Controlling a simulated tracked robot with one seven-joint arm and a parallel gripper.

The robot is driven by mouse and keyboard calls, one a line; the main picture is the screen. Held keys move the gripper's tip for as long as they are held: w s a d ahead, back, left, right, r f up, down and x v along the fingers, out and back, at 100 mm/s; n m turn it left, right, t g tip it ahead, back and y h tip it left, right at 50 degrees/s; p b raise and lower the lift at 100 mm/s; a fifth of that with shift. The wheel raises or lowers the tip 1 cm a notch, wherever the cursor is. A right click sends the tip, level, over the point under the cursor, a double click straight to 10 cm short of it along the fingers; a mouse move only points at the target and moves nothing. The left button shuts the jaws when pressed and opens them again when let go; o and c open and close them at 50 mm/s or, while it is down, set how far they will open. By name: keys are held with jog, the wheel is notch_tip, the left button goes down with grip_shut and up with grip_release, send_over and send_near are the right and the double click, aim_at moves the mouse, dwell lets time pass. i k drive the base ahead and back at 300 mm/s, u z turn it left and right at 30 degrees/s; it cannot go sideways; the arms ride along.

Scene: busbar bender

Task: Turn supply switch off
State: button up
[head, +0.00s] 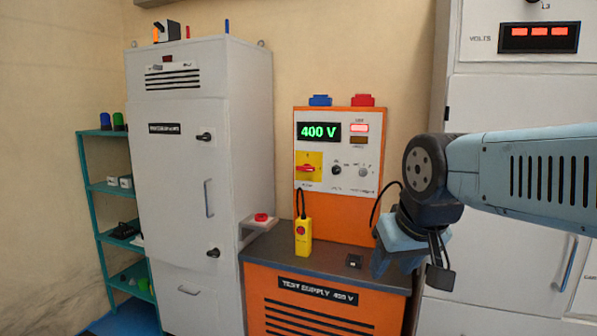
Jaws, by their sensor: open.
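The supply switch (308,168) is a red handle on a yellow plate, on the front of the orange test supply panel (340,212). The red handle lies roughly level. The green display (319,132) above it reads 400 V, and a red lamp (359,128) beside the display is lit. My gripper (398,268) is open and empty. It points downward at the right of the panel, above the right part of the dark bench top, apart from the switch. Parts of its fingers are hard to make out.
A red button (261,217) sits on a small shelf at the left. A tall grey cabinet (182,190) stands left, another cabinet at right.

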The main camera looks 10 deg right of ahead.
aim_at(307, 167)
jog(key=z, duration=0.95)
jog(key=i, duration=0.1)
jog(key=u, duration=2.8)
jog(key=k, duration=0.8)
jog(key=z, duration=1.05)
jog(key=i, duration=1)
jog(key=z, duration=0.1)
